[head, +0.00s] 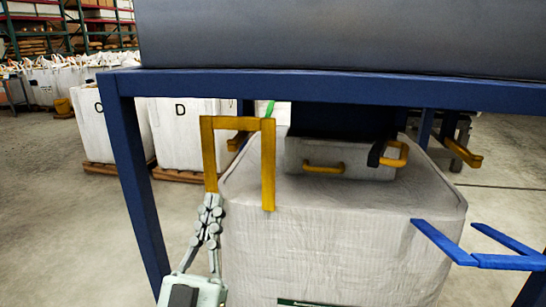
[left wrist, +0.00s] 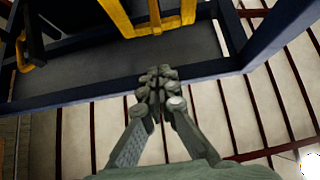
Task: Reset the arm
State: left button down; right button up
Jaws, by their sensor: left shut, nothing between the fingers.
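My left gripper (head: 211,203) points upward in front of the grader, just below the left leg of a yellow U-shaped handle (head: 239,124). In the left wrist view its fingers (left wrist: 156,78) are together with nothing between them. The yellow handle (left wrist: 155,22) shows beyond the fingertips there, and I cannot tell whether they touch it. My right gripper is in neither view.
The dark blue grader frame (head: 128,185) spans above a large white bulk bag (head: 330,250). A blue forked bar (head: 478,259) juts in at right. More white bags (head: 185,125) stand on pallets behind. Concrete floor (head: 70,220) at left is clear.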

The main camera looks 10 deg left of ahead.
pick_arm(q)
notch_tip(320, 180, down, 27)
jog(key=w+a+m+g+p, duration=0.2)
jog(key=g, duration=1.1)
jog(key=s+a+f+g+y, duration=0.1)
jog(key=s+a+f+g, duration=0.4)
jog(key=s+f, duration=0.3)
jog(key=s+a+f+n+g+y+p, duration=0.1)
jog(key=s+a+f+g, duration=0.4)
jog(key=s+f, duration=0.3)
jog(key=shift+s+g+y, duration=0.3)
jog(key=shift+s+y, duration=0.1)
jog(key=shift+s, duration=0.5)
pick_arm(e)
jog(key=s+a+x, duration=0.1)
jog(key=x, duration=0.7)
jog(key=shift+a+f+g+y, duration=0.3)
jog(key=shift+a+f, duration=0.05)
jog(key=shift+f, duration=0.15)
